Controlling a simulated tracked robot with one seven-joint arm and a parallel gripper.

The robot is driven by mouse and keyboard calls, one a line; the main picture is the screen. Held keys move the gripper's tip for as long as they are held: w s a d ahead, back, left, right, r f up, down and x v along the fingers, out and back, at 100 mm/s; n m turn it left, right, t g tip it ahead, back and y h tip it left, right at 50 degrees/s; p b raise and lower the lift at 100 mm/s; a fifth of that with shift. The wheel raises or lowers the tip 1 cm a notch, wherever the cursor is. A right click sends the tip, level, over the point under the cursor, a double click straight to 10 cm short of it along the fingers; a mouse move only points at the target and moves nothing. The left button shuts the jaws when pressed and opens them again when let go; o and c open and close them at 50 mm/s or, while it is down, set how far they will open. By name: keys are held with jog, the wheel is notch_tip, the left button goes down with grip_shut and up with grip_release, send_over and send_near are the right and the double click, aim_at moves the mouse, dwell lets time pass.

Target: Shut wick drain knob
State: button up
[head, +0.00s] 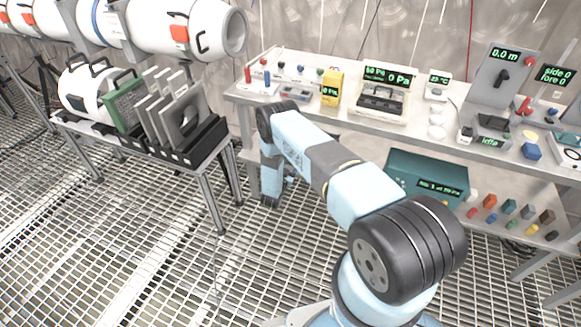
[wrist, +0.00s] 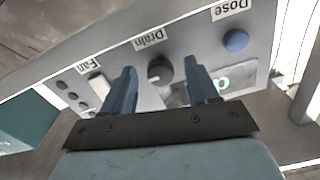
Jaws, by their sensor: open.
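The wick drain knob (wrist: 159,70) is a dark round knob under a "Drain" label on a grey panel (wrist: 200,40) in the wrist view. My gripper (wrist: 158,76) is open, with its two blue fingers on either side of the knob in the picture. Clear space shows between each finger and the knob; I cannot tell how far the tips are from the panel. The knob's lower part is in view with a pale mark on it. In the head view my arm reaches down at the bench's left end, and the panel cannot be made out there.
On the panel, a pale "Fan" switch (wrist: 98,86) sits left of the knob and a blue "Dose" button (wrist: 235,41) right. A bench (head: 400,125) with instruments and a filter rack (head: 190,150) stand nearby.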

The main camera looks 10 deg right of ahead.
jog(key=shift+c, duration=0.2)
jog(key=c, duration=1)
jog(key=shift+n, duration=0.4)
jog(key=n, duration=1.6)
jog(key=shift+a+r+n, duration=0.1)
jog(key=shift+r+n, duration=0.05)
jog(key=shift+n, duration=0.55)
